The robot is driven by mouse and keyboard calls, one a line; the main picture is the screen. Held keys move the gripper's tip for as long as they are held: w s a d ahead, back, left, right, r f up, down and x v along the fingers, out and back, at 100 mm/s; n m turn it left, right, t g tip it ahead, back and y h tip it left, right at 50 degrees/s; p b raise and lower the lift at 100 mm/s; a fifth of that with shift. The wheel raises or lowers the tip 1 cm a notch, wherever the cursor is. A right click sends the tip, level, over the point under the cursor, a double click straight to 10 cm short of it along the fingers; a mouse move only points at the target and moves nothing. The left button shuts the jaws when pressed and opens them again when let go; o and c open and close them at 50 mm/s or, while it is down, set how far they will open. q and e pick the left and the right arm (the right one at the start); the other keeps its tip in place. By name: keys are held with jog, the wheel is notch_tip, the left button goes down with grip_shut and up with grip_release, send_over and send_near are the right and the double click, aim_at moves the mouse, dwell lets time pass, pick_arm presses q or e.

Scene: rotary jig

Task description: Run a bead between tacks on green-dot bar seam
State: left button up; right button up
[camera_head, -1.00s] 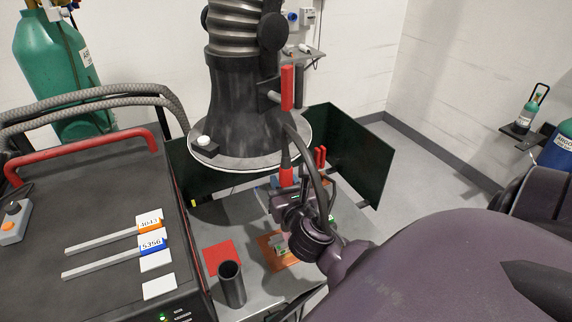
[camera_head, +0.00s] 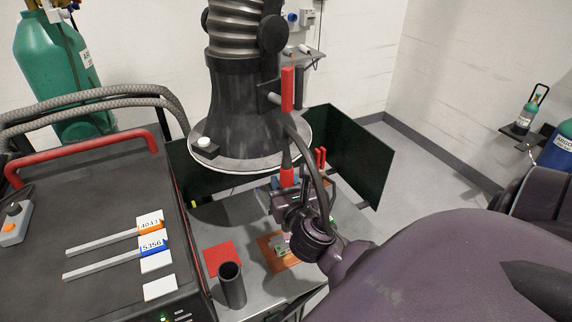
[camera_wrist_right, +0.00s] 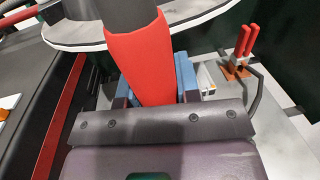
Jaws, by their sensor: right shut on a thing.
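My right gripper (camera_head: 289,190) is shut on a welding torch with a red sleeve (camera_head: 287,176) and a black cable. In the right wrist view the red sleeve (camera_wrist_right: 142,60) sits between the blue finger pads (camera_wrist_right: 187,78). I cannot make out a seam, tacks or the torch tip. My left gripper is not in view.
A large fume hood (camera_head: 245,115) hangs close above the torch. A dark green screen (camera_head: 350,155) stands behind. A dark cup (camera_head: 231,285) and red mat (camera_head: 219,258) are left of the plate.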

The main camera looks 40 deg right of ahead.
jog(key=shift+s+d+r+p, duration=0.1)
jog(key=shift+s+d+p, duration=0.15)
jog(key=shift+d, duration=0.55)
jog(key=shift+s+d+p, duration=0.15)
jog(key=shift+s+d, duration=0.1)
jog(key=shift+d, duration=0.5)
dwell(1.5)
jog(key=shift+r, duration=0.1)
jog(key=shift+r, duration=0.55)
dwell(4.3)
